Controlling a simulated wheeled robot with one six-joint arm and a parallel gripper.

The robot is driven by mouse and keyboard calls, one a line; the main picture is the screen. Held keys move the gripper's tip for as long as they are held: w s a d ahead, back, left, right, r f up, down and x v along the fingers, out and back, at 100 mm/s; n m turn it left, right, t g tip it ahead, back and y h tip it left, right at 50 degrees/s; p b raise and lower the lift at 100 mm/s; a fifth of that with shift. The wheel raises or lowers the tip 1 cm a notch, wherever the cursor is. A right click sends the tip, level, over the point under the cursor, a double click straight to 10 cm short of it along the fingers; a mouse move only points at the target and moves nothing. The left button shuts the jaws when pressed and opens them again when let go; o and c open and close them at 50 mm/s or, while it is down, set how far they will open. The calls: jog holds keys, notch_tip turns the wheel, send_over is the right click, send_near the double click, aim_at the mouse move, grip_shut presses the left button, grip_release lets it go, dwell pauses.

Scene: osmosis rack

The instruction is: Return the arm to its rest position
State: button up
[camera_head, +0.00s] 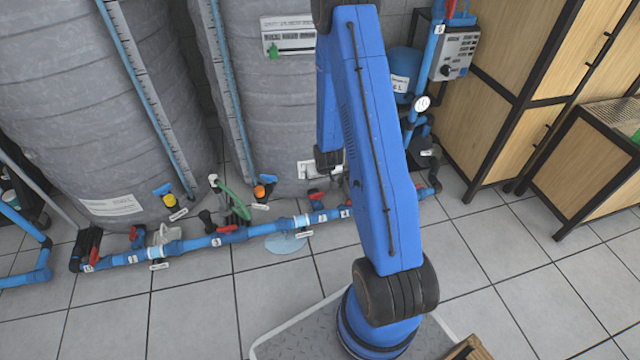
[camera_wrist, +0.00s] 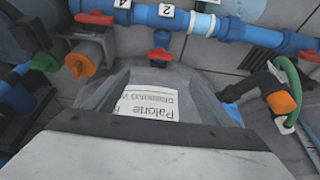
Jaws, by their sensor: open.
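My blue arm (camera_head: 375,160) stands raised in front of the tanks, with its upper link bent over and the forearm reaching down behind it. The dark wrist end (camera_head: 327,158) shows low beside the right tank; the fingertips are hidden there. In the wrist view, a pale plate with a dark front edge, which looks like part of my gripper (camera_wrist: 155,140), fills the bottom. My gripper is open, and nothing shows held in it. Beyond it are a grey surface with a white label (camera_wrist: 160,105) and an orange-handled valve (camera_wrist: 282,102).
Two grey tanks (camera_head: 80,100) stand at the back. A blue pipe with red-handled valves (camera_head: 205,243) runs low along the floor before them. Wooden cabinets (camera_head: 510,60) stand at the right.

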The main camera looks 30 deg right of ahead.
jog(key=shift+r, duration=0.1)
dwell(0.5)
jog(key=s+a+r+n, duration=0.1)
jog(key=s+a+r, duration=0.15)
jog(key=r, duration=0.75)
jog(key=s+a+r, duration=0.2)
jog(key=a+r, duration=0.2)
jog(key=r, duration=0.6)
jog(key=s+a+r+n, duration=0.1)
jog(key=s+a+r, duration=0.2)
jog(key=r, duration=0.8)
jog(key=s+a+r, duration=0.2)
jog(key=s+r, duration=0.3)
jog(key=s, duration=0.3)
jog(key=s+a+r+n, duration=0.1)
jog(key=s+a+r, duration=0.1)
jog(key=s+r, duration=0.3)
jog(key=s+a+r+y, duration=0.1)
jog(key=s+a+r, duration=0.2)
jog(key=s, duration=1)
notch_tip(320, 180, up, 3)
jog(key=shift+s+t, duration=0.2)
jog(key=shift+t, duration=0.1)
jog(key=shift+a, duration=0.1)
